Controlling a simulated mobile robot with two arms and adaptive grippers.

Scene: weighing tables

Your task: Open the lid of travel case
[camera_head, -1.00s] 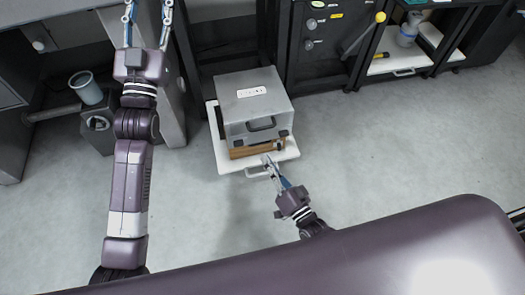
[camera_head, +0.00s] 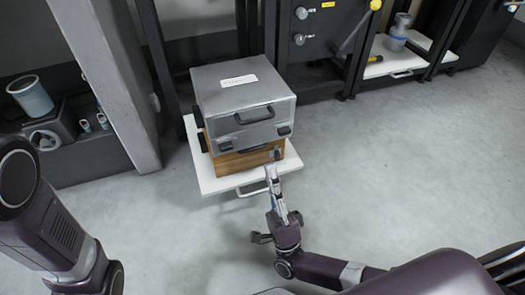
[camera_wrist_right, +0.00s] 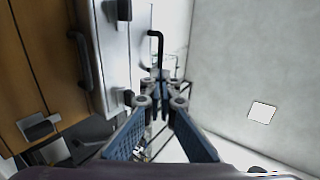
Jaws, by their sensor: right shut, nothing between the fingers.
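The travel case (camera_head: 240,95) is a grey metal box with a white label on top and a dark handle (camera_head: 254,116) on its front. It sits over a wooden lower part (camera_head: 240,161), with dark latches at the front; the upper part looks closed down. In the right wrist view the wooden part (camera_wrist_right: 30,65) and a dark handle (camera_wrist_right: 82,60) fill the left side. My right gripper (camera_head: 270,175) is shut and empty, just in front of the case's lower right front corner. It also shows in the right wrist view (camera_wrist_right: 160,82). My left gripper is out of view.
The case stands on a white pull-out shelf (camera_head: 214,186) with a front handle. A grey post (camera_head: 105,75) and a bin (camera_head: 30,97) are at left. Dark cabinets (camera_head: 325,45) stand behind right. The floor (camera_head: 400,160) at right is clear.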

